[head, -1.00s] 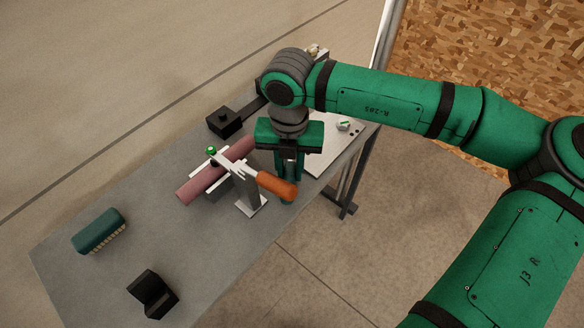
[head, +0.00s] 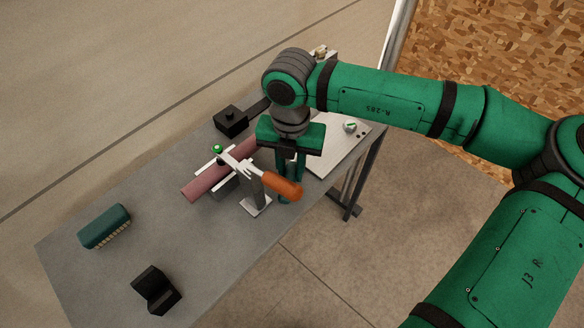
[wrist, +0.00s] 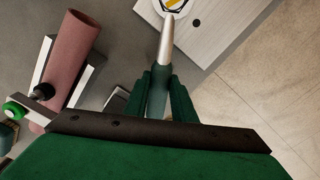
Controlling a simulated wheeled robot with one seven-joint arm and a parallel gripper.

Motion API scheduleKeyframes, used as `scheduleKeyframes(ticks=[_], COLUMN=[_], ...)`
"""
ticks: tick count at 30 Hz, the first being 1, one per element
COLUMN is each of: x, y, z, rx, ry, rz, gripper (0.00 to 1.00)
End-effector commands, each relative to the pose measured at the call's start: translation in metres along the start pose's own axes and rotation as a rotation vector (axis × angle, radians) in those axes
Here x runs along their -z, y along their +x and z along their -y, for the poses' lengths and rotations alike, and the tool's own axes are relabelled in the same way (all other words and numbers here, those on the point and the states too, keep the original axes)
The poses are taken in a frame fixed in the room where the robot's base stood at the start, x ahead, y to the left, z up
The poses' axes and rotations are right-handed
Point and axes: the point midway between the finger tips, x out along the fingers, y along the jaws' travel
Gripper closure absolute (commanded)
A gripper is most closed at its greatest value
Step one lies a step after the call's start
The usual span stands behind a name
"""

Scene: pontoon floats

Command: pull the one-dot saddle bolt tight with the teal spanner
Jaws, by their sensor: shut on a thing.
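My gripper (head: 290,190) points down beside the bench's near right edge and is shut on the teal spanner (wrist: 157,85). In the wrist view its grey shaft runs up from the jaws to a pale round bolt head (wrist: 171,4) with a yellow bar. The shaft's end overlaps that bolt's near side; I cannot tell whether it is seated. One dark dot (wrist: 197,22) shows beside the bolt on the pale plate (wrist: 215,40). In the head view my gripper hides the spanner and this bolt. Another bolt (head: 350,127), with a green mark, shows farther along the plate with two dots.
A pink pipe (head: 205,184) lies left of my gripper under a clamp with an orange handle (head: 281,185), very close to my fingers. A black block (head: 231,121), a teal brush (head: 105,227) and a black angled block (head: 155,290) stand on the grey bench (head: 120,265).

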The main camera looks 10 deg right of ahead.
Motion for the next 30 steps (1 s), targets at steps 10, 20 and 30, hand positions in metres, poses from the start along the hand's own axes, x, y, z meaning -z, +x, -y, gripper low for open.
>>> scheduleKeyframes(ticks=[10, 20, 30], x=[-0.001, -0.001, -0.001], y=[-0.001, 0.000, 0.000], z=[-0.004, -0.010, -0.011], rx=[0.000, 0.000, 0.000], ry=[0.033, 0.088, 0.093], rz=[0.002, 0.002, 0.002], gripper=[1.00, 1.00, 1.00])
